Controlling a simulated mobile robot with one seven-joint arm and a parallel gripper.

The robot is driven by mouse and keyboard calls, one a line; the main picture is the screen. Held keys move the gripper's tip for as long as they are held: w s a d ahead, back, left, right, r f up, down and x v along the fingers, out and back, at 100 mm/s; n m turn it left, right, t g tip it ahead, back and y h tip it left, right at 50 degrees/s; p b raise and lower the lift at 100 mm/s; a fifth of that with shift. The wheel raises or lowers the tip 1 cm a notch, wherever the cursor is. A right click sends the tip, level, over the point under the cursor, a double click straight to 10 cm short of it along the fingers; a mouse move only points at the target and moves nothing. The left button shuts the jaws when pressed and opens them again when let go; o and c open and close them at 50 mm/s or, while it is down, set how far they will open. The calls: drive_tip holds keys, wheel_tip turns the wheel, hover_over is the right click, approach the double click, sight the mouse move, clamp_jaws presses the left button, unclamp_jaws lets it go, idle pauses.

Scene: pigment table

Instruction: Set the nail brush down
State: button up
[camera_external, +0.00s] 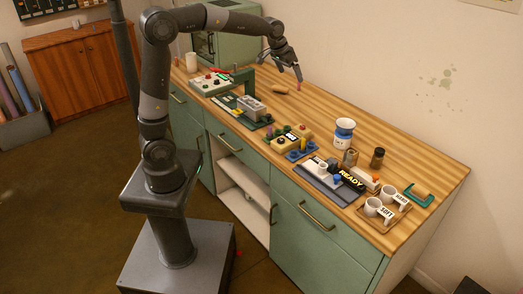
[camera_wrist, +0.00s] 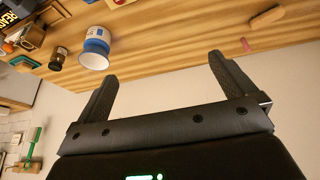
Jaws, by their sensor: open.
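A small tan wooden oblong, which looks like the nail brush (camera_external: 280,88), lies on the wooden tabletop (camera_external: 310,105) towards the back. It also shows at the upper right of the wrist view (camera_wrist: 267,18), clear of both fingers. Whether it has bristles is too small to tell. My gripper (camera_external: 286,73) is above the back part of the table, near the brush in the external view. In the wrist view its two dark fingers (camera_wrist: 163,68) are spread wide with nothing between them.
A small pink piece (camera_wrist: 245,44) lies near the brush. A blue and white container (camera_external: 344,133) and a dark jar (camera_external: 377,158) stand farther right. Devices, trays and two cups line the front edge. The back strip of tabletop along the wall is mostly clear.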

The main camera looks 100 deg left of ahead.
drive_tip(key=s+d+m+h, duration=0.1)
drive_tip(key=s+d+m, duration=0.1)
drive_tip(key=s+d, duration=0.5)
drive_tip(key=s+d+m+t, duration=0.1)
drive_tip(key=s+d+m, duration=0.1)
drive_tip(key=d, duration=1)
drive_tip(key=s+d+m+h, duration=0.1)
drive_tip(key=s+d+m, duration=0.1)
drive_tip(key=s+d, duration=0.5)
drive_tip(key=s+d+f+m+h, duration=0.1)
drive_tip(key=s+d+f+m, duration=0.1)
drive_tip(key=s+d, duration=0.3)
drive_tip(key=d+f, duration=0.1)
drive_tip(key=d, duration=0.1)
drive_tip(key=shift+d+f+t, duration=0.2)
drive_tip(key=shift+d+t, duration=0.1)
drive_tip(key=shift+d, duration=0.1)
